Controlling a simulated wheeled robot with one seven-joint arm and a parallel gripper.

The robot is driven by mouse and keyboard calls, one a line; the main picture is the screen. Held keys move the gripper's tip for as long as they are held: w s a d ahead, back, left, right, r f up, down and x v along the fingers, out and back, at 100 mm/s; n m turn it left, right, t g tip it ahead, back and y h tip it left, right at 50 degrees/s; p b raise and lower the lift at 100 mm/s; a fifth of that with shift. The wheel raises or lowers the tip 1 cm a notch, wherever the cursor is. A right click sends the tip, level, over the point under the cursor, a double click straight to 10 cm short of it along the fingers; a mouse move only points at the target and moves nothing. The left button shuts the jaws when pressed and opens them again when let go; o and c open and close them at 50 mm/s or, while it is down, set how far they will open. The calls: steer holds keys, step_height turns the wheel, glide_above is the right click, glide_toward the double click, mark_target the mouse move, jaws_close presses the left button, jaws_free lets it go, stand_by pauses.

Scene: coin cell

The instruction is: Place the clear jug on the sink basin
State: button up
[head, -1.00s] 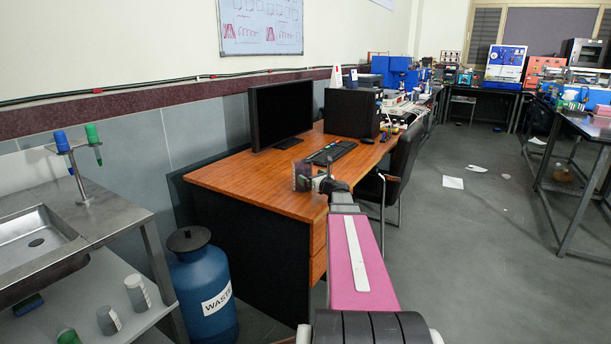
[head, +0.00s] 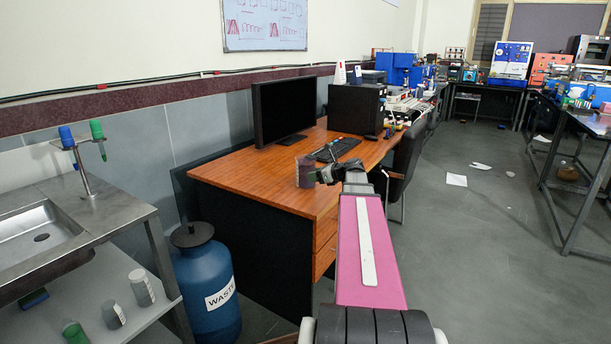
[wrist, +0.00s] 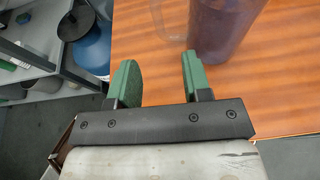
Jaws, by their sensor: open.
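The clear jug (head: 305,173) stands on the near edge of the wooden desk, see-through with a dark purplish tint. In the wrist view the jug (wrist: 222,28) is at the top, cut off by the frame; a paler clear loop at its left looks like its handle. My gripper (wrist: 158,62) is open and empty, its green fingers pointing toward the jug with a gap left. In the head view my gripper (head: 322,175) is just right of the jug, small and partly hidden by my arm. The steel sink basin (head: 25,250) is at the left and looks empty.
A blue waste bin (head: 207,285) stands between the sink and the desk (head: 255,190). A monitor (head: 282,108) and keyboard (head: 335,150) are behind the jug. A faucet stand with blue and green nozzles (head: 82,150) rises behind the basin. Several containers sit on the lower shelf.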

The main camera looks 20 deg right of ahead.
mark_target(295, 178)
steer(key=x, duration=1)
steer(key=shift+w+a+f, duration=0.2)
steer(key=shift+w+f, duration=0.05)
jaws_close()
